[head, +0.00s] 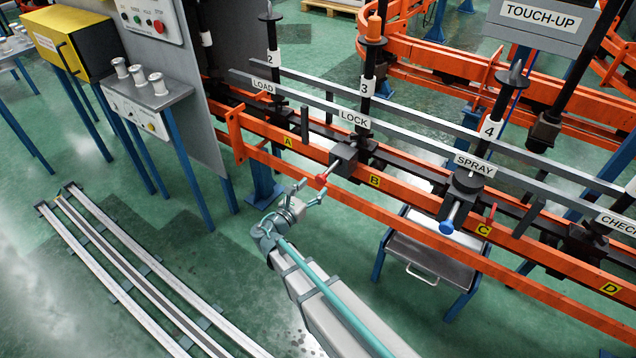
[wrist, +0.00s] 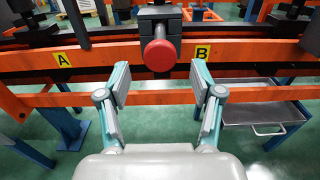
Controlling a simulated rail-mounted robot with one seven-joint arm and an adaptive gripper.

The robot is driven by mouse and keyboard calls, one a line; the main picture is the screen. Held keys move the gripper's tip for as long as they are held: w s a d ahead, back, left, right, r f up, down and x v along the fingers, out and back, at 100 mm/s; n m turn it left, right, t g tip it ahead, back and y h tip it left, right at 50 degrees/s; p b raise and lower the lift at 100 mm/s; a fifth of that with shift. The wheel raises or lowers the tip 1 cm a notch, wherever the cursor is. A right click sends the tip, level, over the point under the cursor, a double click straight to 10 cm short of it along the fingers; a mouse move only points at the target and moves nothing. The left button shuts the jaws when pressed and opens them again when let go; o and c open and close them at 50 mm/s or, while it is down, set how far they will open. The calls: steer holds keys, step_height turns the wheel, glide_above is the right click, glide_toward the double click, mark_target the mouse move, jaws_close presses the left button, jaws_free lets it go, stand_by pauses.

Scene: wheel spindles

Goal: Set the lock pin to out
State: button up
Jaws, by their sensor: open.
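The lock pin (head: 329,173) at the LOCK station is a metal rod with a red knob, sticking out of a dark block (head: 351,157) on the orange rail. In the wrist view its round red knob (wrist: 160,56) faces me at upper middle, with the dark block behind it. How far the rod extends is hard to judge. My gripper (head: 312,190) is open and empty just in front of the knob, lower left of it in the head view. In the wrist view my gripper (wrist: 159,84) has its fingers apart on either side, slightly below the knob, not touching it.
Orange rails (head: 290,150) run across the front, with yellow labels A and B on either side of the pin. A blue-ended pin (head: 447,227) is at SPRAY. A grey tray stand (head: 425,250) stands below the rails. The floor at left holds floor tracks (head: 130,270).

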steer(key=v, duration=0.7)
steer(key=shift+s+a, duration=0.2)
steer(key=shift+s, duration=0.15)
steer(key=s+d+f+m+g+y+p, duration=0.1)
steer(key=s+d+f+m+g, duration=0.6)
steer(key=f, duration=0.3)
steer(key=s+d+f+m+g+y+p, duration=0.1)
steer(key=s+d+f+m+g, duration=0.3)
steer(key=s+d+f+m, duration=0.35)
steer(key=s+d+f+m+g+y+p, duration=0.2)
steer(key=s+m, duration=0.3)
steer(key=s, duration=0.4)
steer(key=s+d+f+m+g+y+p, duration=0.2)
steer(key=s+d+f+m+g+y, duration=0.1)
steer(key=s, duration=0.6)
steer(key=s+d+f+m+g+y+p, duration=0.2)
steer(key=s+d+f+m+g+y, duration=0.1)
steer(key=s, duration=0.6)
steer(key=d+m+g, duration=0.1)
steer(key=m+g, duration=0.1)
steer(key=m, duration=0.1)
steer(key=shift+s+d+m+g, duration=0.25)
steer(key=shift+d+m+g, duration=0.05)
steer(key=shift+m+g, duration=0.1)
steer(key=shift+f, duration=0.15)
